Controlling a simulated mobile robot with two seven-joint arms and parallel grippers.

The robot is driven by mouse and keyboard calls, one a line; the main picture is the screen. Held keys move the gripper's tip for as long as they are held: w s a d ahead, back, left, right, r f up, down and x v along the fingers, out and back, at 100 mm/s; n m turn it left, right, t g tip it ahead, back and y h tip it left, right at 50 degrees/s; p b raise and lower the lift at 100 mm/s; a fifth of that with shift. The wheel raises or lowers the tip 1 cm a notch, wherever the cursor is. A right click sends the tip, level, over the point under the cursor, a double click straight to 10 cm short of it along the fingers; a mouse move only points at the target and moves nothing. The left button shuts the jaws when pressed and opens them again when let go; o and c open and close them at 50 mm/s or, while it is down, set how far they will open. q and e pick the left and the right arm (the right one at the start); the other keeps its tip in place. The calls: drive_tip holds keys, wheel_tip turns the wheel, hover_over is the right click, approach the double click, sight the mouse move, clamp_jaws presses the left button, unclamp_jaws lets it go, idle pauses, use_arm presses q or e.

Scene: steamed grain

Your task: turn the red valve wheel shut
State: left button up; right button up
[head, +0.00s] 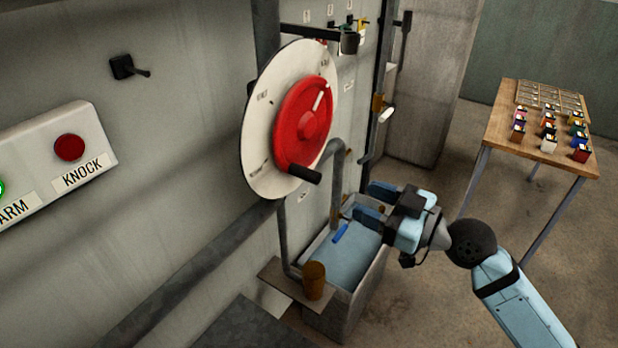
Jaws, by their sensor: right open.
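The red valve wheel (301,122) is mounted on a round white dial plate (258,133) on the grey wall. A white pointer mark shows at the wheel's upper right, and a black handle (304,173) sticks out at its lower edge. The lettering on the dial is too small to read. My right gripper (362,202) is open and empty, to the right of and below the handle, apart from it. Its fingers point left toward the wall. My left gripper is not in view.
A grey tub (372,268) with a blue item stands below my right gripper. A brown cup (314,280) sits on a small shelf. Pipes run beside the dial. A button panel (50,160) is at left. A wooden table (499,131) with several small coloured boxes is at right.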

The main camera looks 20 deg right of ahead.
sight(319, 179)
drive_tip(key=p+x, duration=0.3)
drive_tip(key=x, duration=0.9)
drive_tip(key=shift+w+a+r+p, duration=0.1)
drive_tip(key=shift+w+p, duration=0.2)
drive_tip(key=shift+w+a, duration=0.25)
drive_tip(key=shift+w, duration=0.05)
clamp_jaws()
